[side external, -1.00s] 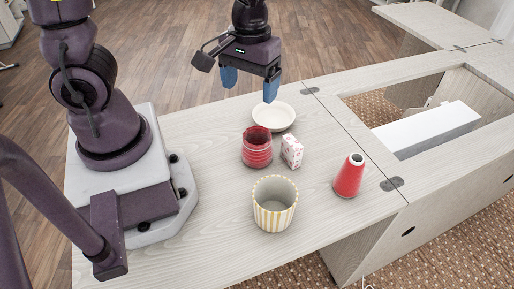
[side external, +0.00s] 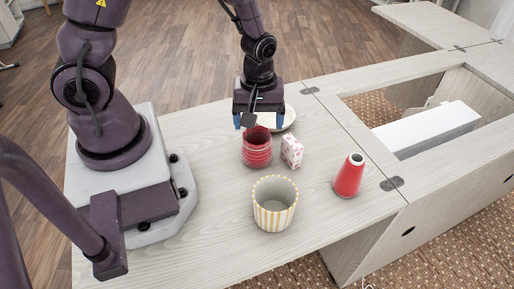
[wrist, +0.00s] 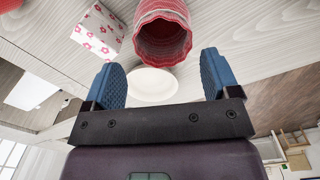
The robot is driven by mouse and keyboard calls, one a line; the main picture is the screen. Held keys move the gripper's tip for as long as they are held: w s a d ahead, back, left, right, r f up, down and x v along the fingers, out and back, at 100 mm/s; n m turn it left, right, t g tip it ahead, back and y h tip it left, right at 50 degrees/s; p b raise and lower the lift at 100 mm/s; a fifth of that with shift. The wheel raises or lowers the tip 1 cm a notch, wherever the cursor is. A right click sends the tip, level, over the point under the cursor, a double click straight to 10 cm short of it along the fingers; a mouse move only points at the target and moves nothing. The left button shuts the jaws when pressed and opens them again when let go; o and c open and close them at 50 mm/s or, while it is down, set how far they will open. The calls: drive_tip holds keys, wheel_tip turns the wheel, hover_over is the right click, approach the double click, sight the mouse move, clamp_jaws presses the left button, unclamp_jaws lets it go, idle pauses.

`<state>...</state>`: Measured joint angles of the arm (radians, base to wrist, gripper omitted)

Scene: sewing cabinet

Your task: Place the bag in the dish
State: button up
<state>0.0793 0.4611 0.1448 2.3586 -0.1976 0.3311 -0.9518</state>
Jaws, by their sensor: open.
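The bag (side external: 291,152) is a small white upright packet with a pink pattern, standing on the table to the right of a red ribbed jar. It also shows in the wrist view (wrist: 98,31) at upper left. The dish (side external: 289,118) is shallow and white, behind the jar and partly hidden by my gripper in the side view; in the wrist view the dish (wrist: 153,87) lies between my fingers. My gripper (side external: 259,122) is open with blue fingers and nothing between them. It hovers near the dish, behind and left of the bag.
The red ribbed jar (side external: 257,148) stands open just left of the bag, close to my gripper. A yellow-striped cup (side external: 274,205) is in front, and a red thread cone (side external: 349,176) stands to the right. The cabinet opening with a white box (side external: 430,128) lies farther right.

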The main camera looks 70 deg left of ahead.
sight(257, 136)
drive_tip(key=f, duration=0.5)
drive_tip(key=shift+s+f, duration=0.1)
drive_tip(key=shift+s, duration=0.1)
drive_tip(key=c, duration=0.8)
drive_tip(key=shift+o, duration=0.2)
